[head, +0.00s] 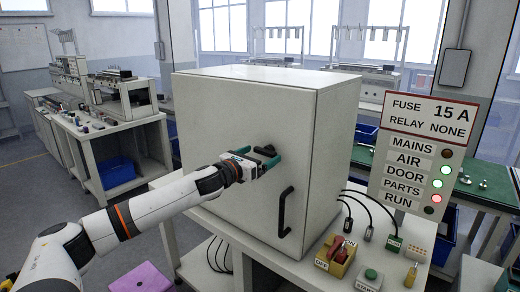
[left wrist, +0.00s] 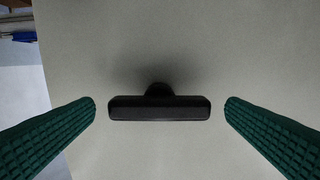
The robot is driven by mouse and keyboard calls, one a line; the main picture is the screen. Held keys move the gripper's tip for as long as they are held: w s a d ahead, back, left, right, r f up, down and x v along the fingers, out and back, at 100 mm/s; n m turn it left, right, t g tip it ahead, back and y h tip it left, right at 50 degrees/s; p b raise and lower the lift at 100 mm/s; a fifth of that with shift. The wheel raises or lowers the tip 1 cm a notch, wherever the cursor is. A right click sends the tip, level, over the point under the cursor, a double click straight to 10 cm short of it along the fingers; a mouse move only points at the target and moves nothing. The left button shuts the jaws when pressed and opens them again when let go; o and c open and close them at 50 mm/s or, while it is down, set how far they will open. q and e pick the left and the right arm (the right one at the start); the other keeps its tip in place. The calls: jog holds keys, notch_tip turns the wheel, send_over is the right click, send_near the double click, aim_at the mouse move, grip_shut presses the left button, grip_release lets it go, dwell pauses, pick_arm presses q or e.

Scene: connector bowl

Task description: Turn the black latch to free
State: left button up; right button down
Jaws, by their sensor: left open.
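The black latch (left wrist: 158,108) is a T-shaped bar on the pale door of the cabinet (head: 225,205). In the left wrist view the bar lies level across the picture. In the head view the latch (head: 265,150) shows only in part behind my left gripper (head: 262,155). My left gripper is open in front of the door, one green finger beyond each end of the bar. In the left wrist view a clear gap shows between each fingertip and the bar. My right gripper is in neither view.
A black door handle (head: 285,212) stands out below and right of the latch. A sign board (head: 428,150) with lamps, cables (head: 365,215), a red switch on a yellow box (head: 336,255) and a START button box (head: 369,279) are at the right. The door around the latch is otherwise bare.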

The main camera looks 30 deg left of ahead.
pick_arm(q)
jog(key=shift+w, duration=0.35)
jog(key=shift+c, duration=0.4)
jog(key=c, duration=0.9)
